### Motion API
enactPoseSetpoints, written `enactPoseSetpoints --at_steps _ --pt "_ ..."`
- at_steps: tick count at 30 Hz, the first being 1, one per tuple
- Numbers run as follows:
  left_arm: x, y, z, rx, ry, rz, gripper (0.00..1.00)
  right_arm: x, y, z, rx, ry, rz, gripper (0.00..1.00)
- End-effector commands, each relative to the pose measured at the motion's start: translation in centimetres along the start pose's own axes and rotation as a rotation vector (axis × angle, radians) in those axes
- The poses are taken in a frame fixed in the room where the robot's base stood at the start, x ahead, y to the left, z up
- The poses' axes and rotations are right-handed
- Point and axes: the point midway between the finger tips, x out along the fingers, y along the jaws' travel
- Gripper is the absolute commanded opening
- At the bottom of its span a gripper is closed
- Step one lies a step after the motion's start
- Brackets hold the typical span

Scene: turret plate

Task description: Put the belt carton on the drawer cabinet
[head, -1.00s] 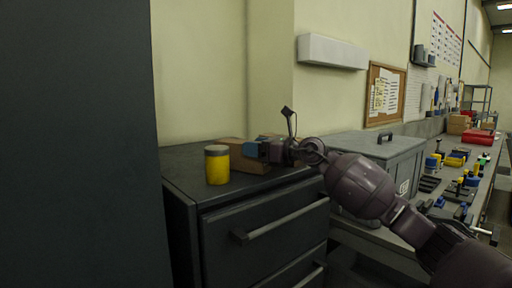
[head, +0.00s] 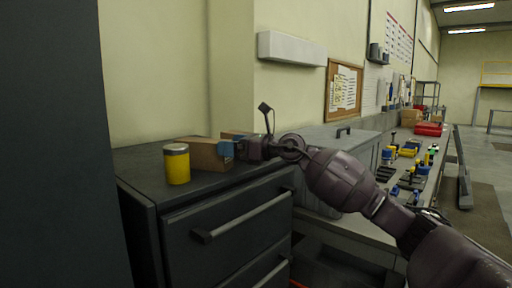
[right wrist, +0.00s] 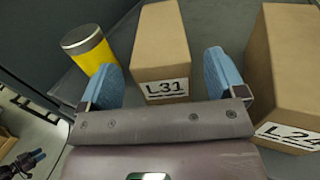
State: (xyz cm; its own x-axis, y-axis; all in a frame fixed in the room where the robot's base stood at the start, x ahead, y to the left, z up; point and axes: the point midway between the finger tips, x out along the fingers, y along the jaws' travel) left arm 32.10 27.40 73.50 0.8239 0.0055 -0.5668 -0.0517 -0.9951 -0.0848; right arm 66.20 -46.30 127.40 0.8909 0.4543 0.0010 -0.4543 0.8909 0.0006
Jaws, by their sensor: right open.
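A brown carton labelled L31 (head: 207,155) stands on the dark drawer cabinet (head: 150,162). In the right wrist view this carton (right wrist: 161,50) lies between and just ahead of my fingertips. A second brown carton, with a label that looks like L24 (right wrist: 290,75), is to the right in that view; part of it shows behind my gripper in the head view (head: 234,134). I cannot tell which is the belt carton. My right gripper (head: 228,149) is open and low over the cabinet top, with blue fingers. My left gripper is out of view.
A yellow canister with a grey lid (head: 177,164) stands on the cabinet beside the L31 carton, close to my finger. A grey lidded case (head: 335,145) and a workbench with several tools (head: 405,165) are to the right. A dark tall surface (head: 50,140) fills the left.

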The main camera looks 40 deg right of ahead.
Motion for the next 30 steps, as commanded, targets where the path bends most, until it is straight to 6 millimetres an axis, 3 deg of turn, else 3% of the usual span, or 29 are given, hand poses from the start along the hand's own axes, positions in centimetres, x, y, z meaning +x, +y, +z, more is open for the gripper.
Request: enactPoseSetpoints --at_steps 15,30 --pt "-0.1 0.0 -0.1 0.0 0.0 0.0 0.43 -6.0 0.0 0.0 0.0 0.0 -0.001 0.89" --pt "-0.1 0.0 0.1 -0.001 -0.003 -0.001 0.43 -7.1 0.0 0.0 0.0 0.0 0.0 0.89"
